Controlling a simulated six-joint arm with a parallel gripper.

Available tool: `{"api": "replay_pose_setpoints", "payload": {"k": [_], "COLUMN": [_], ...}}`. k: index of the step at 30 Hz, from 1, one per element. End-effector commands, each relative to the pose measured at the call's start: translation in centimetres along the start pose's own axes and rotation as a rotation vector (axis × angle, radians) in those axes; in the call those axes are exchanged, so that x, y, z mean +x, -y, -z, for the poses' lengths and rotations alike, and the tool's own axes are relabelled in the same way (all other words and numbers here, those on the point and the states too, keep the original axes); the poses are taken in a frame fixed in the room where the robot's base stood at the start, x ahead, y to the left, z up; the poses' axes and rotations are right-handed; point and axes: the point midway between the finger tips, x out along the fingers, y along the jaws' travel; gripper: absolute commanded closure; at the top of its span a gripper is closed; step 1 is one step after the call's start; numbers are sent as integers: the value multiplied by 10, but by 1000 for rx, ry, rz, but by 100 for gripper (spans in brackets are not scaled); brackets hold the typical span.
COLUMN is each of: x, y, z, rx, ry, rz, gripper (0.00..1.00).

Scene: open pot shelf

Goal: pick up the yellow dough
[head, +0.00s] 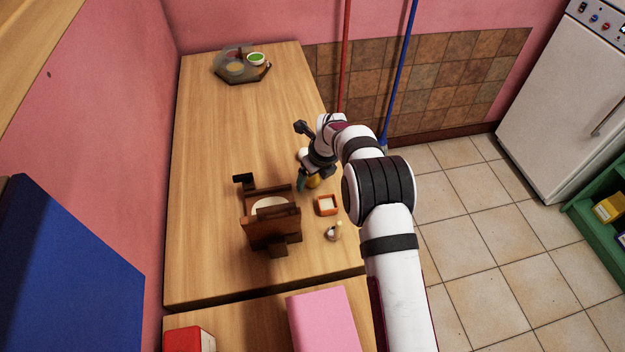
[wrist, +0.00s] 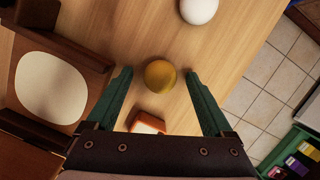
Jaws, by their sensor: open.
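The yellow dough (wrist: 160,76) is a small golden ball on the wooden table in the wrist view. It lies between the two green fingers of my gripper (wrist: 157,82), which are apart, with a gap on each side of the ball. In the head view the yellow dough (head: 313,182) is partly hidden behind my gripper (head: 305,184). One green finger shows there just left of the ball. I cannot tell exactly how high the fingers are above the table.
A brown wooden press (head: 272,234) with a pale round disc stands left of my gripper. A small orange box (head: 326,212) and a small pale item (head: 334,231) are near the table's right edge. A white ball (wrist: 198,10) lies beyond the dough. A dark tray (head: 226,70) sits at the far end.

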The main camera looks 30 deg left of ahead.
Motion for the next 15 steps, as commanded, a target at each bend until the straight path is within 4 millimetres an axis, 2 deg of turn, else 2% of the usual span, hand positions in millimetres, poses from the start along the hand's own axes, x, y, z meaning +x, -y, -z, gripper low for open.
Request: {"api": "replay_pose_setpoints", "payload": {"k": [5,15], "x": [0,0], "y": [0,0], "z": [0,0], "rx": [0,0], "ry": [0,0], "rz": [0,0], "gripper": [14,76]}}
